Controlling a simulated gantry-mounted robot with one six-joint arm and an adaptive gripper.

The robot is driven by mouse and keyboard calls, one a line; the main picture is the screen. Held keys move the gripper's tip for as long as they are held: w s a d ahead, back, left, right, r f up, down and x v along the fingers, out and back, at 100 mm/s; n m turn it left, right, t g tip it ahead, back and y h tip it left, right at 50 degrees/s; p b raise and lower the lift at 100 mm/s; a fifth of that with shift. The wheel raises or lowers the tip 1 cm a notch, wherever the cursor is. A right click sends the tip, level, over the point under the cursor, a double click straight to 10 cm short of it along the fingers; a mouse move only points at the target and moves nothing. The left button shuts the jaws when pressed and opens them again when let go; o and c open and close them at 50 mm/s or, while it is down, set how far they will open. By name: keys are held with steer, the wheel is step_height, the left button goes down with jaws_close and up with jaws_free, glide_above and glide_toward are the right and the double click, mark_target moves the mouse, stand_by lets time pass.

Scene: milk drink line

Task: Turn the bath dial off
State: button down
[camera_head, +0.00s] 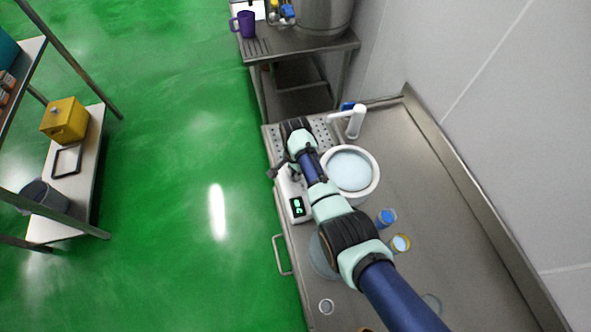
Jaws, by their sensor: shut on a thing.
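The bath is a white round tub (373,192) with pale blue liquid, standing on the steel counter. Its white control box (294,190) is on the left side and has a lit green display (297,206). My arm reaches across the bath from the lower right. My gripper (275,172) is small and dark in this view, at the left edge of the control box above the display. It is shut on the bath dial, which the fingers hide. The dial's setting cannot be seen.
A white tap (355,120) stands behind the bath. A purple mug (245,24) stands on the far table. A yellow box (65,120) is on the left shelf. The green floor is clear.

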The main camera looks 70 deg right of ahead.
steer(key=n, duration=0.3)
steer(key=shift+r+n+p, duration=0.1)
steer(key=shift+n+p, duration=0.3)
steer(key=shift+n, duration=1.8)
steer(key=c, duration=1.2)
jaws_free()
step_height(320, 180, up, 12)
steer(key=shift+f, duration=0.1)
